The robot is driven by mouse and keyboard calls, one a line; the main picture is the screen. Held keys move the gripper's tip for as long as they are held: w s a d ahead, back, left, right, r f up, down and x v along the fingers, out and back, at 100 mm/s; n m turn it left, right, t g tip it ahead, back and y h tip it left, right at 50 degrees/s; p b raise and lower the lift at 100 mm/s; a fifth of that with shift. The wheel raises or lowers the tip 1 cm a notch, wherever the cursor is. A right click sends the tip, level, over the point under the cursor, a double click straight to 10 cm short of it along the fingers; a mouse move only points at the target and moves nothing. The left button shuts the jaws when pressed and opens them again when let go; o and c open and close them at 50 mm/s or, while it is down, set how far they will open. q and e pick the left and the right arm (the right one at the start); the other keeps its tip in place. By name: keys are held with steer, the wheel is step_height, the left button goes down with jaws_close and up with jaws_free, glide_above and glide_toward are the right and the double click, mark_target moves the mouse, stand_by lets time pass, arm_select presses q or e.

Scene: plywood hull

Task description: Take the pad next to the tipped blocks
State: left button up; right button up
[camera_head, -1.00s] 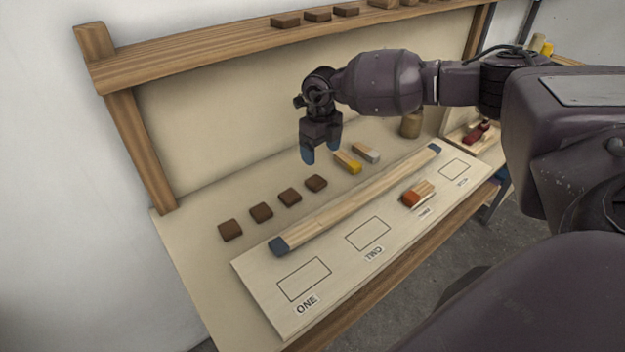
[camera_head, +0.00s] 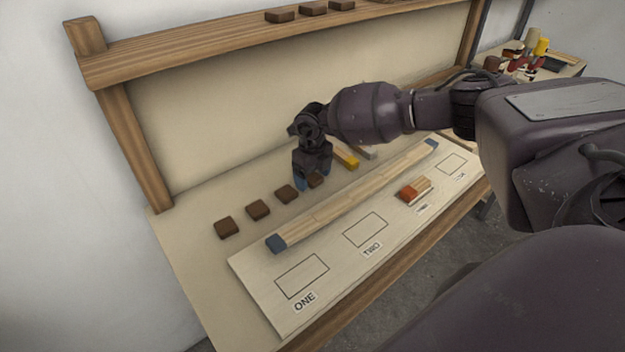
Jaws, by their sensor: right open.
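Several dark brown pads lie in a row on the bench, among them one at the near left end (camera_head: 227,228), then one (camera_head: 258,210) and one (camera_head: 286,194). The last pad (camera_head: 317,181), nearest the tipped blocks, is partly hidden by my right gripper (camera_head: 313,181). That gripper points down, open, with its blue fingertips at this pad; I cannot tell whether they touch it. Just beyond lie a yellow-tipped block (camera_head: 346,157) and a grey-tipped block (camera_head: 366,151), partly covered by my arm. My left gripper is out of view.
A long wooden bar (camera_head: 350,198) with blue-grey ends lies along a board (camera_head: 262,287) with marked outlines. A wooden shelf (camera_head: 200,62) runs above. A side table (camera_head: 572,68) holds assorted items.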

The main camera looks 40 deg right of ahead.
steer(key=shift+r, duration=0.1)
steer(key=c, duration=1)
